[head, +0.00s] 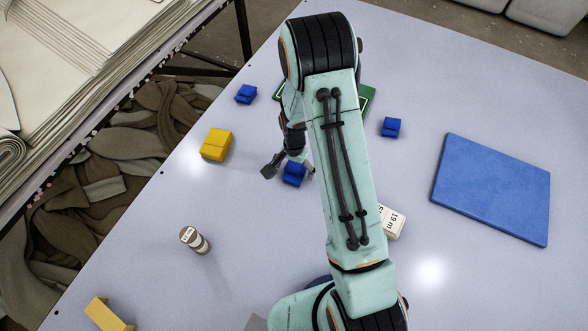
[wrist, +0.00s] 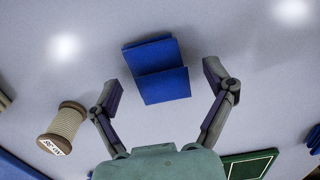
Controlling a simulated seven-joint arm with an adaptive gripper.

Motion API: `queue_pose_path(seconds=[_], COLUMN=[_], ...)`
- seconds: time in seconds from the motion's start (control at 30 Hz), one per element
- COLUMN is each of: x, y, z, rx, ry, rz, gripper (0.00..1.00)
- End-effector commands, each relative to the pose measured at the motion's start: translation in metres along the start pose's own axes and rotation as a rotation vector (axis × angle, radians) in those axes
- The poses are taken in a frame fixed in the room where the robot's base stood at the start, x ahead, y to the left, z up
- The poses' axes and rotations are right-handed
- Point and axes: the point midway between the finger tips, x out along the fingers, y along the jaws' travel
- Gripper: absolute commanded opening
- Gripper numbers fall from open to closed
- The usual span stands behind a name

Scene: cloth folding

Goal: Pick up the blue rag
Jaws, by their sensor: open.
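A small folded blue rag (head: 294,174) lies on the table by my gripper (head: 289,168) in the head view. In the wrist view, the blue rag (wrist: 160,84) shows two stacked folds and lies between and slightly beyond my open fingertips (wrist: 163,84). Neither finger visibly touches it, and nothing is held. The height of my fingers above the table is hard to tell. Two more small blue folded cloths lie on the table, one at the upper left (head: 246,94) and one right of my arm (head: 391,127).
A yellow folded cloth (head: 216,144) lies left of my gripper, and a yellow block (head: 108,315) lies lower left. A large blue slab (head: 495,190) lies right.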

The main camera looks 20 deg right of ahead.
Motion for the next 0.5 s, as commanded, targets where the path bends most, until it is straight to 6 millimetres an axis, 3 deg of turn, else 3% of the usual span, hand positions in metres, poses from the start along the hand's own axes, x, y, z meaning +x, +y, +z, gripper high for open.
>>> queue_pose_path(seconds=[0.07, 0.23, 0.5], x=[-0.0003, -0.0005, -0.0003], y=[0.0, 0.0, 0.0001], z=[-0.0001, 0.0, 0.0001], rx=[0.0, 0.0, 0.0], ry=[0.0, 0.0, 0.0], rz=[0.0, 0.0, 0.0], gripper=[0.83, 0.4, 0.37])
